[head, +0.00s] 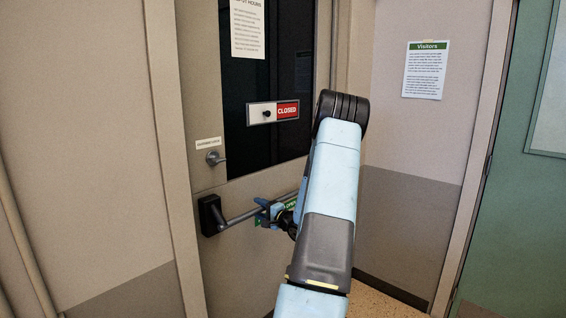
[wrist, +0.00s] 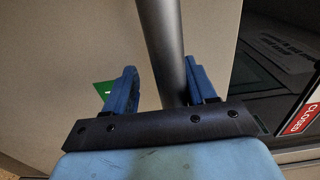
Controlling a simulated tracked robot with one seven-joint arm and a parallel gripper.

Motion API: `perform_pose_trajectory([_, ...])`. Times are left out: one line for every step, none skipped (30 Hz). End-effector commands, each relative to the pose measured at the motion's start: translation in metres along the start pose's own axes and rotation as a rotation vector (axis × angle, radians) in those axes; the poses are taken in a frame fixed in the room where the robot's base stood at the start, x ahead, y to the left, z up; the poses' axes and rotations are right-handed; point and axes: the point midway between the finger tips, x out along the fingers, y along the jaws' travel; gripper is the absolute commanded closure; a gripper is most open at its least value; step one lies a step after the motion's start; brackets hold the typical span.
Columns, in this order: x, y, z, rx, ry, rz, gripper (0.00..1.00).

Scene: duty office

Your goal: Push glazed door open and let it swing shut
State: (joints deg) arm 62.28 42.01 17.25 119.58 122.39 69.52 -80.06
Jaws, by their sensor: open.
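The glazed door (head: 205,105) has a dark window and appears to sit closed in its frame. A grey push bar (head: 237,217) crosses it at mid height from a black end bracket (head: 211,215). The bar also shows in the wrist view (wrist: 160,40). My gripper (head: 268,213) is at the bar, its blue fingers open. In the wrist view the bar runs between the fingers, closer to the right one; I cannot tell whether they touch. My arm hides the right part of the door and bar.
A "CLOSED" slider sign (head: 287,110) and a paper notice (head: 247,28) are on the window. A Visitors notice (head: 425,70) hangs on the right wall. A green door or panel (head: 515,200) stands far right.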

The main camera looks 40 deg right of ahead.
Motion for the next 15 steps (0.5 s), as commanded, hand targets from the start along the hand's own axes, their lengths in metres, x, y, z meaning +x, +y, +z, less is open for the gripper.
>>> perform_pose_trajectory([0.002,0.001,0.000,0.000,0.000,0.000,0.45])
perform_pose_trajectory([0.003,0.001,0.000,0.000,0.000,0.000,0.45])
perform_pose_trajectory([0.004,0.002,0.000,0.000,0.000,0.000,0.45])
perform_pose_trajectory([0.005,0.002,0.000,0.000,0.000,0.000,0.45])
perform_pose_trajectory([0.005,0.002,0.000,0.000,0.001,0.000,0.45])
perform_pose_trajectory([0.007,0.003,0.000,0.000,0.001,0.000,0.45])
perform_pose_trajectory([0.007,0.003,0.000,0.000,0.001,0.000,0.45])
perform_pose_trajectory([0.008,0.004,0.000,0.001,0.001,0.000,0.45])
perform_pose_trajectory([0.009,0.004,0.000,0.001,0.001,0.000,0.45])
perform_pose_trajectory([0.010,0.005,0.000,0.001,0.001,0.000,0.45])
perform_pose_trajectory([0.011,0.005,0.000,0.001,0.001,0.000,0.45])
perform_pose_trajectory([0.013,0.006,0.000,0.001,0.000,0.001,0.45])
perform_pose_trajectory([0.013,0.006,0.000,0.001,0.000,0.001,0.45])
perform_pose_trajectory([0.014,0.006,0.000,0.001,0.000,0.001,0.45])
perform_pose_trajectory([0.015,0.007,0.000,0.001,0.000,0.001,0.45])
